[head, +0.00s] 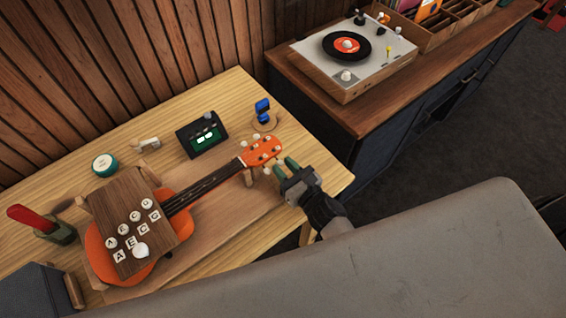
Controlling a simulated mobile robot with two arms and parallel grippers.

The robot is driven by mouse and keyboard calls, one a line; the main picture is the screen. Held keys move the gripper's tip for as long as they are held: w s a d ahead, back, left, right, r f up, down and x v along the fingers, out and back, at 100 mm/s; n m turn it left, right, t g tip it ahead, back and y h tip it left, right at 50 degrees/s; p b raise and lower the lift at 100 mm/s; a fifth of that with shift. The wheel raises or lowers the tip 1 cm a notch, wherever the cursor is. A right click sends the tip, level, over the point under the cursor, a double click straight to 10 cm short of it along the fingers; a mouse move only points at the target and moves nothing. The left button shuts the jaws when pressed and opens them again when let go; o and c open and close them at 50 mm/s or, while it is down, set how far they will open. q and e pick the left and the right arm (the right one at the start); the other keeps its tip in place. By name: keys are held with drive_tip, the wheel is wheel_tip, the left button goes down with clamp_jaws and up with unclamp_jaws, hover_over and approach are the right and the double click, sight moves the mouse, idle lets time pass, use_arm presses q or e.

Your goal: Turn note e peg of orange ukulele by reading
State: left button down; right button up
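The orange ukulele (96,248) lies on a wooden cradle board on the table. Its neck points up and right to the orange headstock (263,150), which has pale tuning pegs along both edges. A brown board (128,205) with round letter pieces and square tiles marked A, E, C, G lies over its body. A tuner (204,137) with a lit green display stands behind the neck; its reading is too small to make out. My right gripper (286,168) is at the near-right edge of the headstock, its green fingertips apart, close to a peg (267,171). Contact is unclear. My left gripper is out of view.
A blue clip (263,110) stands behind the headstock. A teal round tin (104,164), a small metal item (148,143) and a red-handled tool (30,219) are at the left. A turntable (350,50) sits on a dark cabinet beyond. The table's right corner is clear.

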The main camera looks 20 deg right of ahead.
drive_tip(key=shift+w+a, duration=0.1)
drive_tip(key=shift+w, duration=0.3)
drive_tip(key=shift+c, duration=0.4)
clamp_jaws()
drive_tip(key=shift+f+n+b, duration=0.15)
drive_tip(key=shift+n+b, duration=0.65)
drive_tip(key=shift+b, duration=0.05)
drive_tip(key=n+b, duration=0.2)
drive_tip(key=n, duration=0.1)
drive_tip(key=shift+b, duration=0.35)
drive_tip(key=shift+n+b, duration=1.05)
drive_tip(key=shift+n, duration=0.45)
drive_tip(key=shift+r, duration=0.25)
